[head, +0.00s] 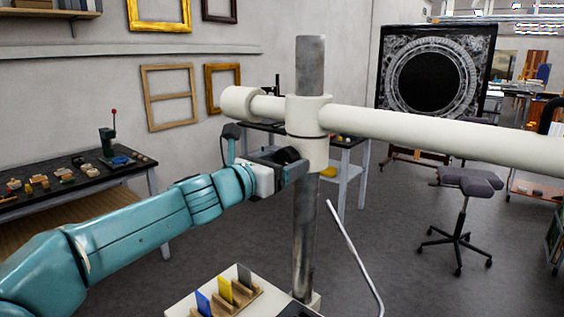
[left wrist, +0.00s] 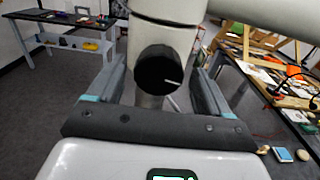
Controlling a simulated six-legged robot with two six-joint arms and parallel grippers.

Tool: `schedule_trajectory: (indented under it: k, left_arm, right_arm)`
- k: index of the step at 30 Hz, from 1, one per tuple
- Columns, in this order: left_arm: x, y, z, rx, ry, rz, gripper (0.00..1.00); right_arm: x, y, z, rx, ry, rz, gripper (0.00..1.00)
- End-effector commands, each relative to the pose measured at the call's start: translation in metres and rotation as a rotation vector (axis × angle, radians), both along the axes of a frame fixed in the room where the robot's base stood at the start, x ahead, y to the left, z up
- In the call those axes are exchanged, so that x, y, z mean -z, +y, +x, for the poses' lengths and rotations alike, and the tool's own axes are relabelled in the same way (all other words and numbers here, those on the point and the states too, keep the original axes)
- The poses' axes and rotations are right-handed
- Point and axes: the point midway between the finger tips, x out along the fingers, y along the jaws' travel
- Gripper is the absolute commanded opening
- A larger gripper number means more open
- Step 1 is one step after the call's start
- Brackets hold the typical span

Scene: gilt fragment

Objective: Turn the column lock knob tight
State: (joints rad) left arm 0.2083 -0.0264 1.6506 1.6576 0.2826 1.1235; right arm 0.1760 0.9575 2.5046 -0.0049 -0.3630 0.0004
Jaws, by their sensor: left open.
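The column lock knob (head: 287,155) is a round black knob on the cream collar (head: 308,118) of the upright metal column (head: 304,240). In the left wrist view the knob (left wrist: 158,72) faces me, with a short white mark pointing to the right. My left gripper (head: 292,166) is at the knob. In the left wrist view its two fingers (left wrist: 158,80) are open, one on each side of the knob, with visible gaps on both sides. The far side of the knob is hidden. My right gripper is not in view.
A long cream horizontal arm (head: 440,135) runs right from the collar. A rack with colored cards (head: 226,292) stands at the column's foot. A bent metal rod (head: 352,255) rises right of the column. A workbench (head: 70,185) stands left, a stool (head: 465,190) right.

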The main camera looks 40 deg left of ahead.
Motion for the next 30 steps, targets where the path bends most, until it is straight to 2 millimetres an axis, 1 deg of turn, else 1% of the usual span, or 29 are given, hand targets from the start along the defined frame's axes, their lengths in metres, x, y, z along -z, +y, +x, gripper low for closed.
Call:
schedule_trajectory:
  k: [8,9,11,12,13,23,30]
  left_arm:
    - [0.0,0.001,0.002,0.0,-0.001,0.0,0.8]
    - [0.0,0.001,0.002,0.0,-0.001,0.0,0.67]
    - [0.0,0.001,0.001,0.0,-0.001,0.0,0.47]
    - [0.0,0.001,0.001,0.0,-0.001,0.0,0.34]
    - [0.0,0.001,0.001,0.0,-0.001,0.0,0.24]
    - [0.001,0.001,0.001,0.001,-0.003,0.032,0.24]
    - [0.002,0.001,0.001,0.0,-0.015,0.162,0.24]
  right_arm:
    - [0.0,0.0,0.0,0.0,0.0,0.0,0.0]
    - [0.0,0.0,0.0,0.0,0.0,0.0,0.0]
    - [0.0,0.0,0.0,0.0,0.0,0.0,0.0]
    - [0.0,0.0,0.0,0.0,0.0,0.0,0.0]
    - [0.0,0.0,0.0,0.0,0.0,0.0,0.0]
    - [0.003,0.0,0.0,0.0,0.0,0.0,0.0]
    - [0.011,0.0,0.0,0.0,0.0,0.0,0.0]
